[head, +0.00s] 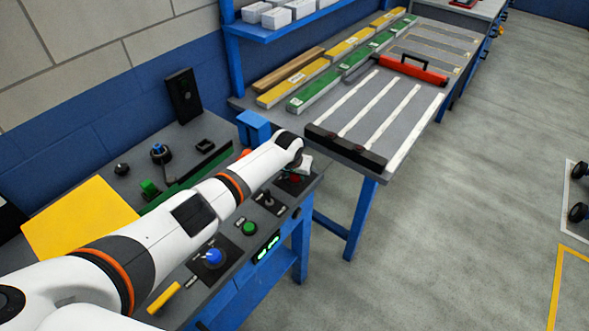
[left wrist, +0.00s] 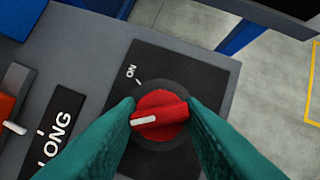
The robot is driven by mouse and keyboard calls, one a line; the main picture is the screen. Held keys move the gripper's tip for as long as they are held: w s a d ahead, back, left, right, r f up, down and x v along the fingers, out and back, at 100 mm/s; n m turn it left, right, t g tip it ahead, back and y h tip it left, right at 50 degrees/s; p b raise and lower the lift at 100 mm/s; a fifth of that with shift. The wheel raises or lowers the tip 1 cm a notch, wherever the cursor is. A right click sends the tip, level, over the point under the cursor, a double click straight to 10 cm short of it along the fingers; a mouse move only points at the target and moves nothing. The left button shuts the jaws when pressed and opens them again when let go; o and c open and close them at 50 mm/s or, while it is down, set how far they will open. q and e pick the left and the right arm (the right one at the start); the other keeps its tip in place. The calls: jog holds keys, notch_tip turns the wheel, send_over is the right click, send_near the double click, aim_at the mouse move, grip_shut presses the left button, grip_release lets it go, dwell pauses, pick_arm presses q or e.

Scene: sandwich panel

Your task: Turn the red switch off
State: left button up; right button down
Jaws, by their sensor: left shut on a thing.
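The red switch (left wrist: 163,115) is a round knob with a raised grip bar, set in a black plate (left wrist: 190,74) on the grey panel. A white mark on its bar points left and slightly down in the left wrist view. The word "ON" (left wrist: 131,71) and a short tick stand up and left of the knob, away from the white mark. My left gripper (left wrist: 160,106) has its two teal fingers shut on the bar, one on each end. In the head view, my left gripper (head: 301,167) is over the panel's far right corner, partly hiding the red switch (head: 295,179). My right gripper is not in view.
The panel also holds a blue knob (head: 213,257), a green button (head: 249,228), a black lever (head: 267,198) and green lit indicators (head: 268,247).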

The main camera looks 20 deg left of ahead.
pick_arm(q)
jog(key=shift+n, duration=0.3)
jog(key=o, duration=1)
jog(key=shift+c, duration=0.2)
jog(key=shift+s+r+p, duration=0.15)
jog(key=shift+r+p, duration=0.15)
jog(key=shift+r, duration=0.25)
jog(key=v, duration=1)
jog(key=shift+s+d+r, duration=0.15)
jog(key=shift+s+r, duration=0.1)
jog(key=shift+r, duration=0.1)
